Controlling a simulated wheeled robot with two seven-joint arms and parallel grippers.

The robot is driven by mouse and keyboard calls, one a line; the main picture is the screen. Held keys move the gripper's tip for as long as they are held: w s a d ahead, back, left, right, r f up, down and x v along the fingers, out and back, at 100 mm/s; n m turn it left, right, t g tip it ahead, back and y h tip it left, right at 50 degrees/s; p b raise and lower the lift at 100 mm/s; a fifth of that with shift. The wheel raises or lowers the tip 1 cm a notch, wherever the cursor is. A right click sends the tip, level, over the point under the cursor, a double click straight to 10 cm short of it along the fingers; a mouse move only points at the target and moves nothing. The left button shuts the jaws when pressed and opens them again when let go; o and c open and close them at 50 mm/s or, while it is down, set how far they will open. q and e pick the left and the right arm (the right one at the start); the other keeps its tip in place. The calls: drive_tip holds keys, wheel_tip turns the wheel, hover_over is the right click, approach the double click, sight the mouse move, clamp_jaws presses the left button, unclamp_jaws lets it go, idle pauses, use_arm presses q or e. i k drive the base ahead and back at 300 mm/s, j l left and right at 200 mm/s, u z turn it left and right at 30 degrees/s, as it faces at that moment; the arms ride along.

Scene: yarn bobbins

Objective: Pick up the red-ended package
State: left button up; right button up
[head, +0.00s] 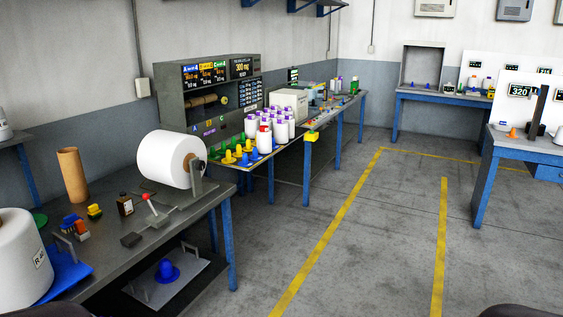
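The red-ended package (264,143) is a white bobbin with a red top. It stands upright at the front left of a group of white bobbins with purple tops (285,122), on the far part of the left-hand bench. Small yellow, green and blue cones are close to its left. Its lower part is partly hard to make out at this size. Neither of my grippers shows in the head view. Only dark rounded shapes, perhaps parts of me, show at the bottom edge.
A near workbench (205,205) on the left carries a large white roll (165,158), a cardboard tube (73,174) and small tools. A grey test cabinet (215,95) stands behind the cones. The floor (370,240) with yellow lines is clear. Other benches (530,148) stand at right.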

sight(264, 135)
drive_tip(key=i, duration=2.55)
drive_tip(key=i+l+u, duration=0.1)
drive_tip(key=i, duration=1.15)
drive_tip(key=i+l, duration=0.1)
drive_tip(key=i, duration=1.2)
